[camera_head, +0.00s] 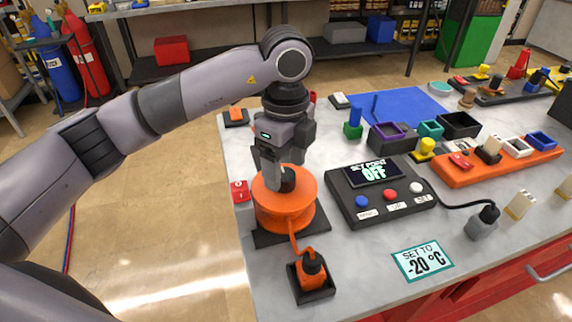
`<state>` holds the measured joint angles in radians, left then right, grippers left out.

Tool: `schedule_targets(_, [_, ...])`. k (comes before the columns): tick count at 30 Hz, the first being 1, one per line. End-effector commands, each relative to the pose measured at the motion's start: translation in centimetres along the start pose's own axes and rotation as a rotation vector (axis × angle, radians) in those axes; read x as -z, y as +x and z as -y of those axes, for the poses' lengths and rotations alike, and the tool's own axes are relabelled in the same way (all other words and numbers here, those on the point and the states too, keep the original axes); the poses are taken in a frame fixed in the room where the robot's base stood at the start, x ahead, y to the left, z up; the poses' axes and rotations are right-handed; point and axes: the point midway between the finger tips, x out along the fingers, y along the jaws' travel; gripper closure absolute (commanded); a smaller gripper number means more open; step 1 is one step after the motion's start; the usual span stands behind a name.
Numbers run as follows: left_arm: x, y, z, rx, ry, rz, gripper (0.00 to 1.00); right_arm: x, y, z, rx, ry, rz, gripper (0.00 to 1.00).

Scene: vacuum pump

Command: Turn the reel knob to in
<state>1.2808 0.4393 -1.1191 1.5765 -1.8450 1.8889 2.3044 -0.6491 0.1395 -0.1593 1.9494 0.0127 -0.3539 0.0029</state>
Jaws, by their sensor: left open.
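An orange round reel (284,212) sits on a dark base plate near the left edge of the table. A black knob (288,180) shows on top of the reel. My left gripper (280,183) reaches down from above with its fingers at the knob, one in front of it. The jaws are open. The fingers cover part of the knob, so I cannot tell whether they touch it or which way it is turned. An orange cable runs from the reel to an orange plug (313,271) in a black holder at the front. My right gripper is not in view.
A black control box (378,190) with a lit screen and buttons stands right of the reel. A red switch (240,191) lies left of it. A "SET TO -20 °C" card (422,261) lies in front. Bins (392,138) and an orange tray (500,161) stand farther back.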

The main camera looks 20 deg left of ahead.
Motion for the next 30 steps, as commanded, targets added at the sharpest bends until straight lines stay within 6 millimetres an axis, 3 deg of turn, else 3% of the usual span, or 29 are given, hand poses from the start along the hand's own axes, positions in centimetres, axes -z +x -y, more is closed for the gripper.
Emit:
schedule_targets(5, [0.0,1.4,0.0,0.000,0.001,-0.002,0.31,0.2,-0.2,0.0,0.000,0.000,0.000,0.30])
schedule_targets(13, [0.0,1.6,0.0,0.001,0.002,-0.002,0.31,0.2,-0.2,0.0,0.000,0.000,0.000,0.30])
schedule_targets(18, [0.1,1.5,0.0,0.001,0.002,-0.002,0.86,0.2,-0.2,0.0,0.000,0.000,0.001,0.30])
schedule_targets(30, [0.1,1.6,0.0,0.002,0.058,-0.002,0.87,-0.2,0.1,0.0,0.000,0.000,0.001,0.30])
